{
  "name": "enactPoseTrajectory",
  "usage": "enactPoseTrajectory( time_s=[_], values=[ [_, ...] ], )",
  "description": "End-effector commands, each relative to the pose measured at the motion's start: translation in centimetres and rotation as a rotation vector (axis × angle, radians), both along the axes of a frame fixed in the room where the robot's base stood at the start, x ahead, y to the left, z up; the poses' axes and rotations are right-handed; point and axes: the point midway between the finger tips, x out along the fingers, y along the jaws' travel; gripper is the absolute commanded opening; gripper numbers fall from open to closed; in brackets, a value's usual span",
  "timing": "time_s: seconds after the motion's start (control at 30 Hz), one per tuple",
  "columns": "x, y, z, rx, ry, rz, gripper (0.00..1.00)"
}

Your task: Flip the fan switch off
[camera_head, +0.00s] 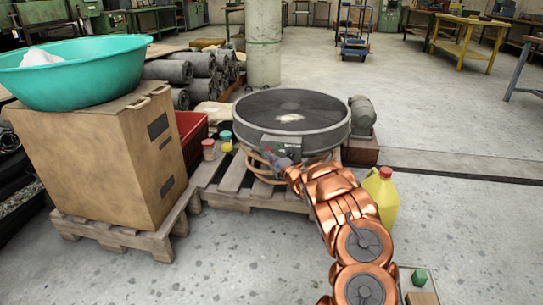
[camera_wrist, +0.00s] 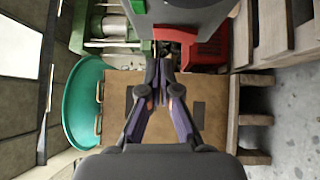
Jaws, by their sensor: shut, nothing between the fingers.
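The fan (camera_head: 291,108) is a round dark grey drum with a mesh top, lying flat on a wooden pallet. A dark control box (camera_head: 285,143) with a green patch is on its near side. In the wrist view a grey box (camera_wrist: 185,14) with a green part and a red part is at the top edge, probably this box. The switch position cannot be told. My gripper (camera_head: 262,154) is close in front of the box in the head view. Its fingers (camera_wrist: 160,73) are together and empty, just below the grey box in the wrist view. Contact cannot be told.
A cardboard box (camera_head: 110,160) with a teal basin (camera_head: 75,72) on it stands left on a pallet. Small jars (camera_head: 225,141) and a red crate (camera_head: 192,132) are beside the fan. A yellow jug (camera_head: 382,196) stands near my arm. Floor at the right is open.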

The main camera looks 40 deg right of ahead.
Motion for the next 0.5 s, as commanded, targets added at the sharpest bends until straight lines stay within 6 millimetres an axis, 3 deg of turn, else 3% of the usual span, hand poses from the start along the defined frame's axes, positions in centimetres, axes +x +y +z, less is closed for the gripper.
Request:
enactPoseTrajectory(
  time_s=[0.17, 0.5],
  values=[
    [-0.6, 1.2, 0.2, -0.003, 0.005, 0.000, 0.00],
    [-5.0, 1.6, 0.6, 0.001, 0.006, -0.003, 0.00]
  ],
)
